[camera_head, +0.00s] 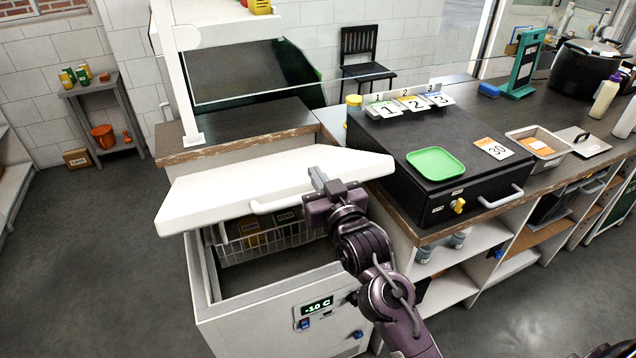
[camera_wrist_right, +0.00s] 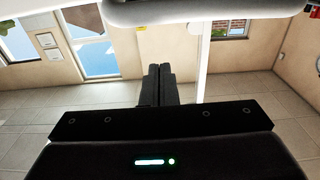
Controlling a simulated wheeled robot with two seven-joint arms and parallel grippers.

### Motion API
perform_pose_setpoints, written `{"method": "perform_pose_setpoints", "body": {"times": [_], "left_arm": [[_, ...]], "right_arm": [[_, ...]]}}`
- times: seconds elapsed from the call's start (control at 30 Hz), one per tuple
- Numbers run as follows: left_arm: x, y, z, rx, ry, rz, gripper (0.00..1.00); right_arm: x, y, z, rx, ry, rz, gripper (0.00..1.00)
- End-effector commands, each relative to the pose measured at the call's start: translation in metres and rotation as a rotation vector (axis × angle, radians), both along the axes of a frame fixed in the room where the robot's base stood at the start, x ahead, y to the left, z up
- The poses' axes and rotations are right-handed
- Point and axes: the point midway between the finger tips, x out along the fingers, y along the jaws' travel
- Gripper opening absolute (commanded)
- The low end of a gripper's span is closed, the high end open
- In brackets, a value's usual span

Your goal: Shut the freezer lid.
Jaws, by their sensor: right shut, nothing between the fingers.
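The white freezer (camera_head: 265,318) stands at the lower middle of the head view, with a lit display reading about -10 C on its front. Its white lid (camera_head: 225,190) is raised at a slant above the open top. A wire basket with dark boxes (camera_head: 262,236) shows inside under the lid. A white bar handle (camera_head: 272,206) runs along the lid's front edge. My right gripper (camera_head: 318,180) is at the lid's front edge, by the right end of the handle. In the right wrist view its fingers (camera_wrist_right: 159,85) are together and empty, with a white surface just above. Whether they touch the lid is unclear. My left gripper is not in view.
A black cash drawer box (camera_head: 400,190) with a green tray (camera_head: 436,162) stands on the counter right of the lid. A white post (camera_head: 178,80) rises behind the lid, beside a clear screen. Open floor (camera_head: 90,260) lies to the left.

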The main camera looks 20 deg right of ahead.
Motion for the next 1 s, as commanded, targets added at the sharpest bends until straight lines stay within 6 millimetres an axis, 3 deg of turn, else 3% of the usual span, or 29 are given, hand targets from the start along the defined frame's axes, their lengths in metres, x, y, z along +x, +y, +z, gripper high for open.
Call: {"method": "perform_pose_setpoints", "body": {"times": [0.07,0.2,0.4,0.83,1.0], "left_arm": [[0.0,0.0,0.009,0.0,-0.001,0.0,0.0],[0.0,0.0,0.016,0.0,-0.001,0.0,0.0],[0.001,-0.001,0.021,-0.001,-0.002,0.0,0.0],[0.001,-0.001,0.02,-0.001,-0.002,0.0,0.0],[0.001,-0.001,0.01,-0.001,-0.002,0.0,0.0]], "right_arm": [[0.014,0.0,0.004,0.0,0.0,0.0,0.0],[0.006,0.0,-0.018,0.0,0.006,0.0,0.0],[0.001,0.0,-0.034,0.0,0.001,0.0,0.0],[0.0,0.0,-0.039,0.0,-0.001,0.0,0.0],[-0.003,0.0,-0.047,0.001,-0.016,0.0,0.0]]}}
